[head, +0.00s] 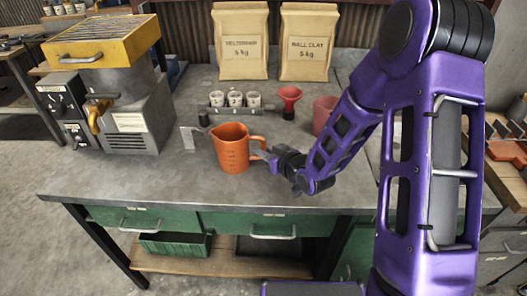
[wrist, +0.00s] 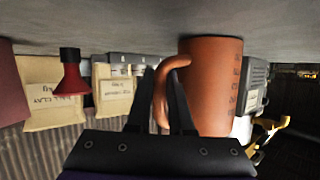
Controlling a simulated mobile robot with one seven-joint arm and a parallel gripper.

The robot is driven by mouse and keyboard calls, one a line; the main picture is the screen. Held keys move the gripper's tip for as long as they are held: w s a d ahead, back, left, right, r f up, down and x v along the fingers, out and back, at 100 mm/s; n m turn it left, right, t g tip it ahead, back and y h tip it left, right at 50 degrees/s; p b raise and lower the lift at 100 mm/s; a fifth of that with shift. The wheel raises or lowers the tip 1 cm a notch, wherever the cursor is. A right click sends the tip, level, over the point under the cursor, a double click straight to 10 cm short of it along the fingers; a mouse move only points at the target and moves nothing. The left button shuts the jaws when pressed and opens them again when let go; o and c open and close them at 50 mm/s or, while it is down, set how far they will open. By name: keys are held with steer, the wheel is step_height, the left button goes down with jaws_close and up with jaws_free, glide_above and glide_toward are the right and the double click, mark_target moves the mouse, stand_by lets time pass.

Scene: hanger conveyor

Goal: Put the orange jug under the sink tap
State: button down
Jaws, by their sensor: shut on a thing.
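The orange jug (head: 232,150) is upright at the middle of the grey workbench, with measuring marks on its side and its handle to the right. My gripper (head: 262,153) is at the handle side of the jug. In the wrist view, which is upside down, the fingers (wrist: 163,95) are closed around the handle of the jug (wrist: 213,85). The jug's base is at or very near the bench top; I cannot tell if it touches. I cannot make out a sink or its tap in either view.
A grey machine (head: 125,120) with a yellow top and brass spout stands left on the workbench (head: 150,178). A rack of white cups (head: 235,101), a red funnel (head: 289,100), a pink pot (head: 325,113) and two paper bags (head: 241,40) are behind. The front left bench is clear.

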steer(key=shift+f+b, duration=0.2)
steer(key=shift+b, duration=0.1)
steer(key=c, duration=0.8)
jaws_free()
steer(key=shift+r, duration=0.1)
